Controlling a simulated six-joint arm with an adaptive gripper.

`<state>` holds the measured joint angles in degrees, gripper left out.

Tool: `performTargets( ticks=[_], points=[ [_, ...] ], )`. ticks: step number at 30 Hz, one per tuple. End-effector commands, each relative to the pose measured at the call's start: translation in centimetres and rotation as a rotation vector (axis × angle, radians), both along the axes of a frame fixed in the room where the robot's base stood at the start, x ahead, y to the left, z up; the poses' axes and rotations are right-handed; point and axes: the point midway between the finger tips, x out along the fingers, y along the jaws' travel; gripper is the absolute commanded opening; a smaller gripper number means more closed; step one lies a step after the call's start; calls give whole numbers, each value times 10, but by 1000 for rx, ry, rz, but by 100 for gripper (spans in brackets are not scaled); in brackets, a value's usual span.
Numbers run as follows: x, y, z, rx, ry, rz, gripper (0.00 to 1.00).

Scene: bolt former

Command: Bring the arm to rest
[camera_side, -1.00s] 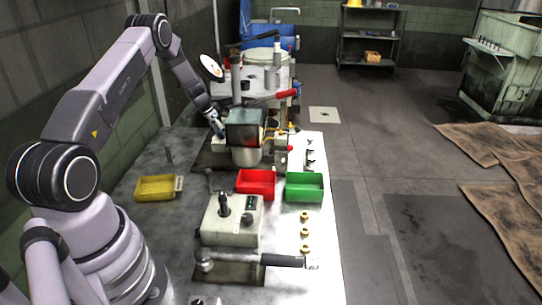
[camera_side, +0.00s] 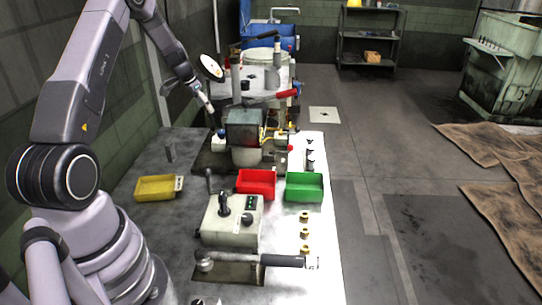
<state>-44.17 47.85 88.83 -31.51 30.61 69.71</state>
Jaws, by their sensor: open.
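My arm reaches over from the left, and its elbow is at the top edge of the side view. My gripper (camera_side: 213,124) points down at the left side of the bolt former machine (camera_side: 246,126), close to a small blue knob (camera_side: 221,133). The fingers are small and dark here. I see nothing held between them. Whether the fingertips touch the machine cannot be told.
On the bench stand a yellow bin (camera_side: 155,188), a red bin (camera_side: 257,182) and a green bin (camera_side: 304,187). A control box (camera_side: 231,222) and a lever with a black grip (camera_side: 283,260) are nearer. Small brass parts (camera_side: 305,232) lie at right. The floor at right has open room.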

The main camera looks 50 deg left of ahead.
Motion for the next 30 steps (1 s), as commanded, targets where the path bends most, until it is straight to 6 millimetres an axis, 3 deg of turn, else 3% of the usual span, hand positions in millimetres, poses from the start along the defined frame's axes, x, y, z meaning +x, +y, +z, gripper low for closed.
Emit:
performTargets(
  ticks=[7, 11, 14, 16, 20, 24, 30],
  points=[
    [0, -1, 1, 0, 0, 0, 60],
    [5, -19, 24, 0, -6, -11, 60],
    [8, -56, 68, 0, -14, -27, 60],
    [5, -94, 106, -2, -19, -40, 60],
    [-21, -170, 170, -8, -22, -56, 60],
    [-71, -242, 219, -7, -28, -65, 60],
    [-166, -316, 252, -1, -50, -56, 60]
  ],
)
